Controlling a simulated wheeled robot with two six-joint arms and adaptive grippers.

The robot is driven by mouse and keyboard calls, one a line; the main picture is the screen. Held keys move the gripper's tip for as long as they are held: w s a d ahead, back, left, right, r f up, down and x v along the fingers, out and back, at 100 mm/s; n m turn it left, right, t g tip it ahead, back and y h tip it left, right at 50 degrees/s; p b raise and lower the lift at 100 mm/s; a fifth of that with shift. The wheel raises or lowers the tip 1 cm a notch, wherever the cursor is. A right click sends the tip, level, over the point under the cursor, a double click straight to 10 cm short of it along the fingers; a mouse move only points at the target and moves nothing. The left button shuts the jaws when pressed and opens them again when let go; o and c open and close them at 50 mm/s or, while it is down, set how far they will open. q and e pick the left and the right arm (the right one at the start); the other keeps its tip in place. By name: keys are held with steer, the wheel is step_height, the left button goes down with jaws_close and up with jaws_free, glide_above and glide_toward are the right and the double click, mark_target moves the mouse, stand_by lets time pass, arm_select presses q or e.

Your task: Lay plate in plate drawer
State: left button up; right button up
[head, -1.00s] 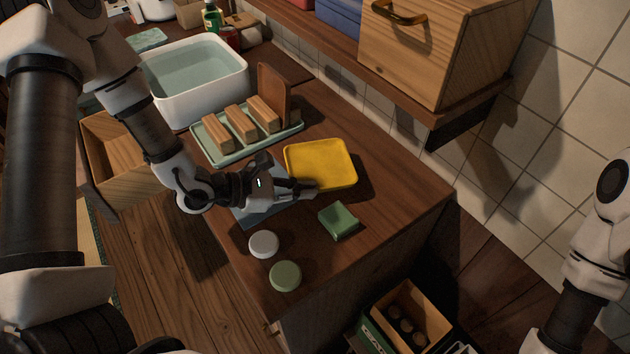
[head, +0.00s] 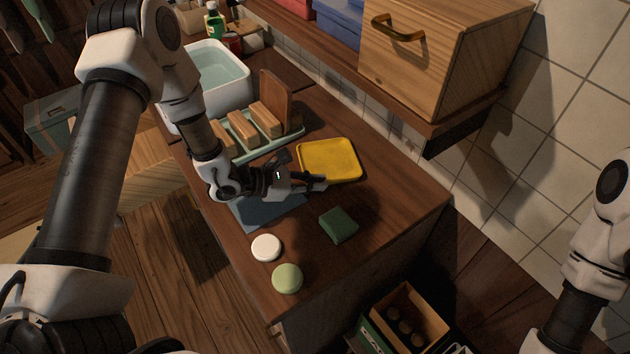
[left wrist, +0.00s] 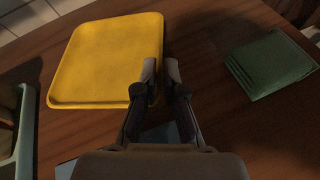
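The plate (head: 329,160) is yellow and square with a raised rim, at the wall side of the dark wooden counter; it fills the upper left of the left wrist view (left wrist: 100,62). My left gripper (head: 318,182) has its fingers (left wrist: 161,75) close together on either side of the plate's edge, shut on it. I cannot tell whether the plate is clear of the counter. A light wooden drawer (head: 150,168) stands out from the counter's front, partly behind my left arm. My right gripper is out of view; only its arm shows at the right.
A tray (head: 298,130) of wooden blocks and a white basin (head: 246,85) stand behind. A wall shelf (head: 440,128) bears a wooden box (head: 440,60).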

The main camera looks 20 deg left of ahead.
arm_select(q)
steer(key=shift+o, duration=0.9)
